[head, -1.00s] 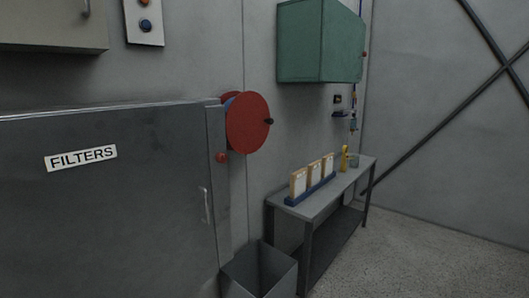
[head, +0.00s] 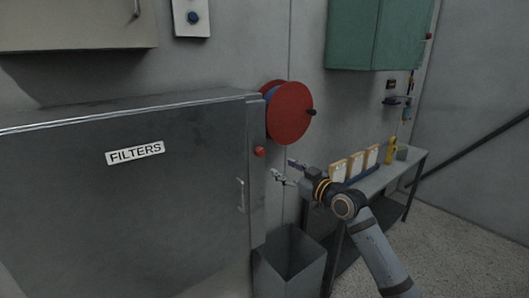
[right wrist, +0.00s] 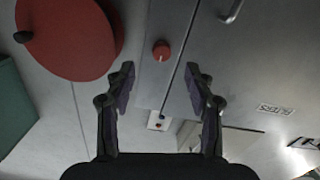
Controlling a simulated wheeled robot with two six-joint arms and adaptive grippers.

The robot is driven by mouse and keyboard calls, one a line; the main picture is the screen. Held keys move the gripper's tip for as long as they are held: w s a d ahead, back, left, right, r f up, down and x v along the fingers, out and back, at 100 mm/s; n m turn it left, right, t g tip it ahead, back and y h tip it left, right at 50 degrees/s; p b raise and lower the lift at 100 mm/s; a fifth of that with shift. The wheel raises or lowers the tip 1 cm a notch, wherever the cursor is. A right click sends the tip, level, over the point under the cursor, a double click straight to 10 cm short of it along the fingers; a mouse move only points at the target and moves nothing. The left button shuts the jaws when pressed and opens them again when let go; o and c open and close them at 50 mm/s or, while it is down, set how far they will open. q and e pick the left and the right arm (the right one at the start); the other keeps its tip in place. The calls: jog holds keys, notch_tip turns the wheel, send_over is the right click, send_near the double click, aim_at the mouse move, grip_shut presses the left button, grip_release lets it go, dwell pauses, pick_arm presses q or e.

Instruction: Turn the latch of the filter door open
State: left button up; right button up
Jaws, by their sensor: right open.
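The filter door (head: 95,205) is a dark grey metal door with a FILTERS label (head: 135,153), and it looks shut. A small red knob (head: 259,151), which seems to be the latch, sits at its right edge. A slim bar handle (head: 240,196) is below it. My right gripper (head: 284,169) is open and empty, just right of the knob. In the right wrist view the red knob (right wrist: 161,50) lies ahead of the open fingers (right wrist: 159,80), apart from them. My left gripper is not in view.
A red reel (head: 289,112) with a black crank hangs on the wall just above my right gripper. A grey open bin (head: 290,262) stands below. A bench (head: 402,172) with upright filters (head: 355,163) is behind my right arm. A green cabinet (head: 375,35) hangs above.

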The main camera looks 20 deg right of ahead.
aim_at(262, 154)
jog(key=p+x, duration=0.1)
jog(key=x, duration=0.2)
jog(key=r+p+x, duration=0.1)
jog(key=x, duration=0.2)
jog(key=r+p+x, duration=0.1)
jog(key=x, duration=0.2)
jog(key=shift+w+a, duration=0.1)
jog(key=shift+a, duration=0.35)
jog(key=shift+w+f+p, duration=0.2)
jog(key=shift+w+p, duration=0.1)
jog(key=shift+w, duration=0.15)
jog(key=shift+a, duration=0.1)
jog(key=shift+c, duration=0.3)
grip_shut()
